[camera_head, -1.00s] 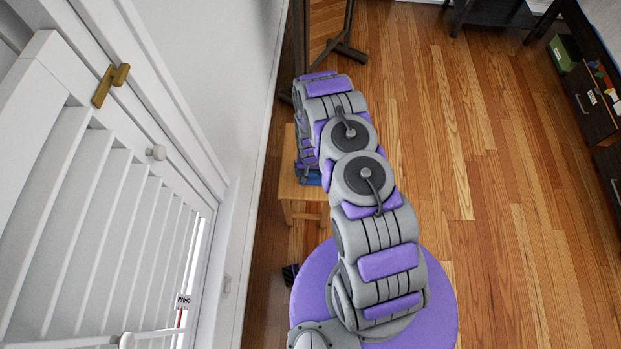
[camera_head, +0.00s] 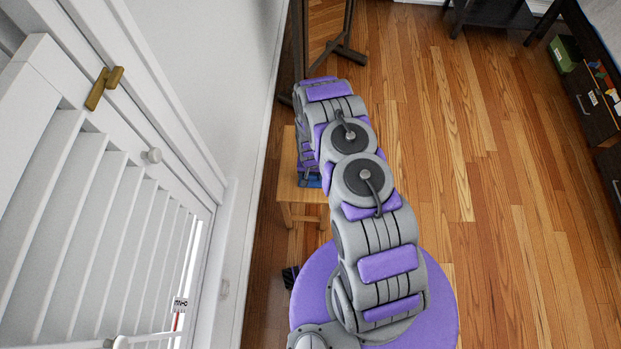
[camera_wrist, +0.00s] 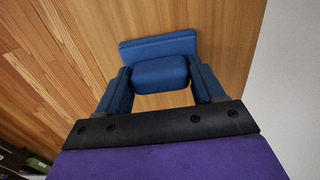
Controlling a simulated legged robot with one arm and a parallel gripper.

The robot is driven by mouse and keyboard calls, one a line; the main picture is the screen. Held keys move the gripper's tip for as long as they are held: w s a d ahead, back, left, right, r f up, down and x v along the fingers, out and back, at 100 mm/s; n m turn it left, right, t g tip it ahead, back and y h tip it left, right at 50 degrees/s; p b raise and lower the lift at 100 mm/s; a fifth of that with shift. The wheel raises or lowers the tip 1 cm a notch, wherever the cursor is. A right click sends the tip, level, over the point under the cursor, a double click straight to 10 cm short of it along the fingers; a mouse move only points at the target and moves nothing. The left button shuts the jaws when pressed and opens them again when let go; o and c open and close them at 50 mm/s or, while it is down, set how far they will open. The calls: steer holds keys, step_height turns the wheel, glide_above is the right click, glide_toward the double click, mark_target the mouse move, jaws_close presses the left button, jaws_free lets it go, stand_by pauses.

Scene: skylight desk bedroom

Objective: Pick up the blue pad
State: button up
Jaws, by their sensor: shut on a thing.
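The blue pad (camera_wrist: 160,74) shows in the wrist view as a rounded dark blue block between my fingers. A wider flat blue slab (camera_wrist: 158,46) lies just beyond it; I cannot tell whether the two are one piece. My gripper (camera_wrist: 158,68) has blue fingers at both sides and is shut on the pad. Below it is the light wooden table (camera_wrist: 228,40). In the head view the table (camera_head: 290,190) stands by the wall, and only a bit of blue (camera_head: 313,182) shows beside my arm. My arm hides the gripper there.
A white wall and a louvred shutter (camera_head: 60,220) stand close at the left. A dark wooden stand (camera_head: 340,48) is behind the table. Dark drawers (camera_head: 590,95) with a green box (camera_head: 563,54) are at the right. The wooden floor between is clear.

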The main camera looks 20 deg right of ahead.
steer(key=shift+d, duration=0.1)
steer(key=shift+r, duration=0.45)
steer(key=r, duration=0.1)
steer(key=r+p, duration=0.2)
steer(key=shift+s, duration=0.25)
steer(key=s+d+p, duration=0.1)
steer(key=s+d, duration=0.3)
steer(key=s, duration=0.2)
steer(key=s+d+r+p, duration=0.1)
steer(key=s+d, duration=0.3)
steer(key=s, duration=0.3)
steer(key=shift+p, duration=0.4)
steer(key=shift+s, duration=0.1)
